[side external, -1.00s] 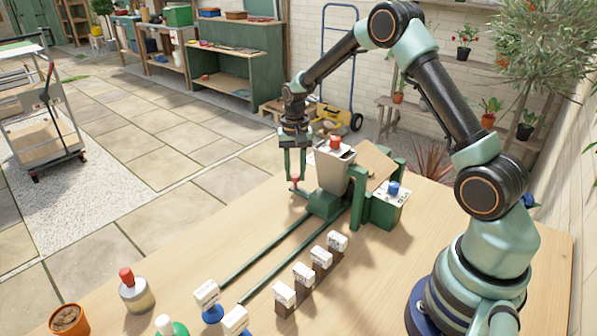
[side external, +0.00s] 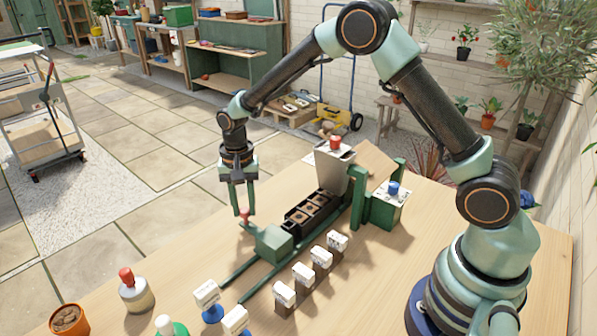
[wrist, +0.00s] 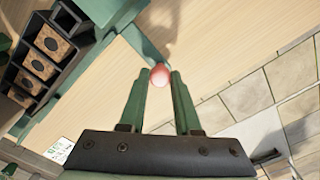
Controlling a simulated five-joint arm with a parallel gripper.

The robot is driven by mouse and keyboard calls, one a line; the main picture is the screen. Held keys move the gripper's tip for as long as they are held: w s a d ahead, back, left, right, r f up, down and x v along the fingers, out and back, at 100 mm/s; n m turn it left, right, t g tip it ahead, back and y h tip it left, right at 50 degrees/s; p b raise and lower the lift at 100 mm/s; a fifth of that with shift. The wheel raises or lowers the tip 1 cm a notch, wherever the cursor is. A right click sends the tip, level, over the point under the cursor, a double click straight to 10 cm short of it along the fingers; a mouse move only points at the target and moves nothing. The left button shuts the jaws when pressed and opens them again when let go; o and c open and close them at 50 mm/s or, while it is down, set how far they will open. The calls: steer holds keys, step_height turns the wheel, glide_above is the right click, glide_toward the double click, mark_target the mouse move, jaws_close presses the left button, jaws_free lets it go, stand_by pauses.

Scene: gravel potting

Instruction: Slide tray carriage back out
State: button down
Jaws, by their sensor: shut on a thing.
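The tray carriage is a green block (side external: 274,243) on two green rails (side external: 238,272), with a black tray (side external: 312,210) of several square, brown-filled cells behind it. Most of the tray shows in front of the hopper. A red knob (side external: 244,214) stands on the carriage's handle at its left side. My gripper (side external: 243,208) points down and is shut on the red knob. In the wrist view the knob (wrist: 159,76) sits between my green fingertips (wrist: 160,80), and the black tray (wrist: 40,62) lies at the upper left.
A grey hopper with a red top (side external: 335,160) stands over the rails' far end. A green box with a blue button (side external: 393,190) is beside it. White-labelled blocks (side external: 303,273) line the rails' right side. A red-capped bottle (side external: 134,290) and a pot (side external: 68,320) stand at the front left.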

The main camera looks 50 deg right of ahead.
steer(key=a, duration=0.9)
steer(key=shift+a+r, duration=0.1)
steer(key=shift+a, duration=0.2)
steer(key=c, duration=0.6)
jaws_free()
step_height(320, 180, up, 12)
